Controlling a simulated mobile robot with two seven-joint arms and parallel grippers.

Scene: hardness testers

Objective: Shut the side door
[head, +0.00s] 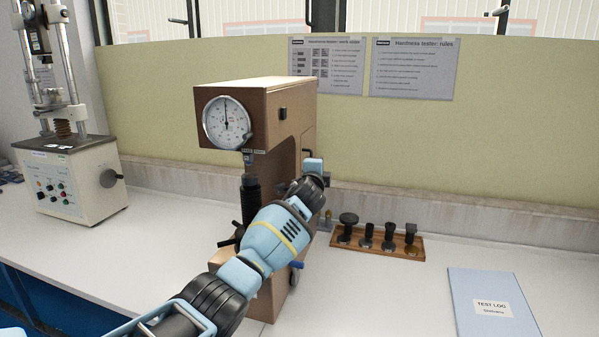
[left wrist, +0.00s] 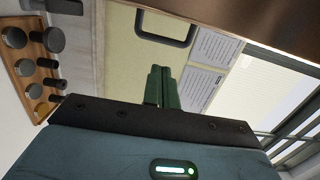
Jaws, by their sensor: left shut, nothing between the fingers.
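The brown hardness tester (head: 225,94) with a round dial stands on the bench in the middle of the head view. Its side door (head: 309,130) is on the right side, seen almost edge-on, so I cannot tell how far it stands open. In the left wrist view a brown panel (left wrist: 265,20) fills the top right, with a black loop handle (left wrist: 165,42) beside it. My left gripper (left wrist: 161,88) is shut and empty, its fingertips pointing toward the handle with an apparent gap. In the head view my left arm covers the tester's lower part and hides the fingers. My right gripper is not in view.
A wooden rack (head: 378,243) with several dark fittings stands right of the tester. A blue test log (head: 490,300) lies at the right. Another machine (head: 75,180) stands at the left. A low yellow partition (head: 520,130) with rule sheets is behind.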

